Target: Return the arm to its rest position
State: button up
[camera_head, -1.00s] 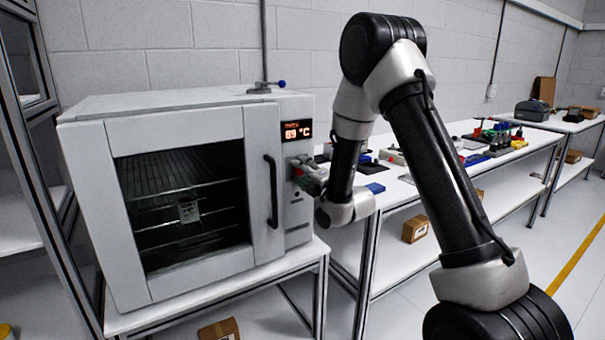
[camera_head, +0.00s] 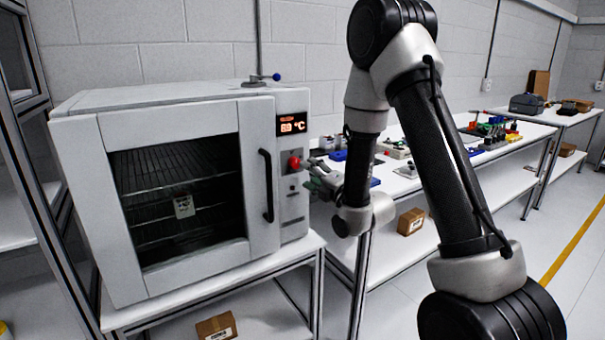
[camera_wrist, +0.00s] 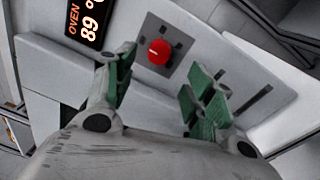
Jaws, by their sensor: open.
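My gripper (camera_head: 318,181) is to the right of the oven's control panel in the head view, with my arm reaching across the picture from the lower right. In the wrist view my gripper (camera_wrist: 160,92) shows two green-padded fingers spread apart with nothing between them. The oven's red knob (camera_wrist: 158,52) appears beyond the gap between the fingers, clear of them. The knob also shows on the panel in the head view (camera_head: 294,162), left of the gripper and apart from it.
The white oven (camera_head: 85,190) stands on a table, its door closed, a display (camera_wrist: 86,22) reading 89 °C in the wrist view. A workbench (camera_head: 400,184) with tools and parts runs behind my arm. A cardboard box (camera_head: 410,221) sits on its lower shelf.

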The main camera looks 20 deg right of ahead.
jog(key=s+d+f+m+g+h, duration=0.25)
jog(key=f+m+g, duration=0.2)
jog(key=f, duration=0.35)
jog(key=s+d+f+m+g+h, duration=0.2)
jog(key=s+f+m+g, duration=0.25)
jog(key=f, duration=0.25)
jog(key=s+d+r+m+g+h, duration=0.1)
jog(key=s+d+r+m+g, duration=0.1)
jog(key=s+m, duration=0.25)
jog(key=s+d+r+m+g+h, duration=0.1)
jog(key=s+d+r+m+g, duration=0.1)
jog(key=s+d+m+g, duration=0.3)
jog(key=s+r+m+t, duration=0.3)
jog(key=s+r+m, duration=0.3)
jog(key=s+r, duration=1.4)
jog(key=shift+s+d+r, duration=0.35)
jog(key=shift+s+d, duration=0.05)
